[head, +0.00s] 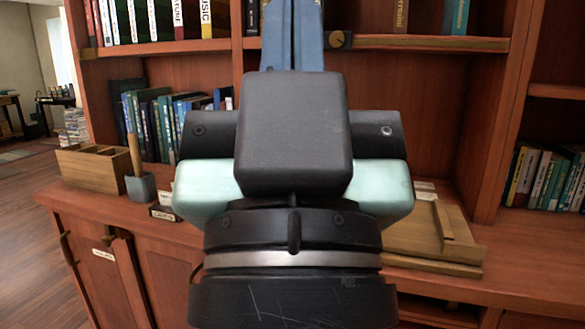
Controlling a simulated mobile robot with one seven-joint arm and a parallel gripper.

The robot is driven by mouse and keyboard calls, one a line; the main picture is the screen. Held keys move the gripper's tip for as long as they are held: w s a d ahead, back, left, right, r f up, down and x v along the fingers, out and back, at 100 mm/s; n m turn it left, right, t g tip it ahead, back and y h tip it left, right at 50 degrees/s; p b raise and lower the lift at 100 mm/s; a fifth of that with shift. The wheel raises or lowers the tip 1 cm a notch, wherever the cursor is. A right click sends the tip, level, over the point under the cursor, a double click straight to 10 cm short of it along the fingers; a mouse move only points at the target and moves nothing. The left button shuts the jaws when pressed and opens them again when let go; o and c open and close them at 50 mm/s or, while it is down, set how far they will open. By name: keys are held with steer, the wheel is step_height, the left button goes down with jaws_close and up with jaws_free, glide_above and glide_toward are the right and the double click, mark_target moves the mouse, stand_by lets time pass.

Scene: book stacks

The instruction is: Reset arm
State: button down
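My gripper (292,40) is at the top centre of the head view, beyond the black and pale teal end of my arm, which fills the middle. Two blue upright faces with a narrow dark gap between them rise past the top edge of the picture. I cannot tell if these are the fingers or something held. The fingertips are not clearly visible. My arm stands in front of the bookcase (434,140) and hides much of the counter's middle.
A wooden counter (75,200) runs below the shelves. On it are a divided wooden box (92,172), a grey holder (141,188) and a wooden tray (420,250). Books (165,125) stand left, more books (545,180) right. Open floor (25,240) lies at far left.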

step_height(320, 180, up, 34)
steer(key=p, duration=3.2)
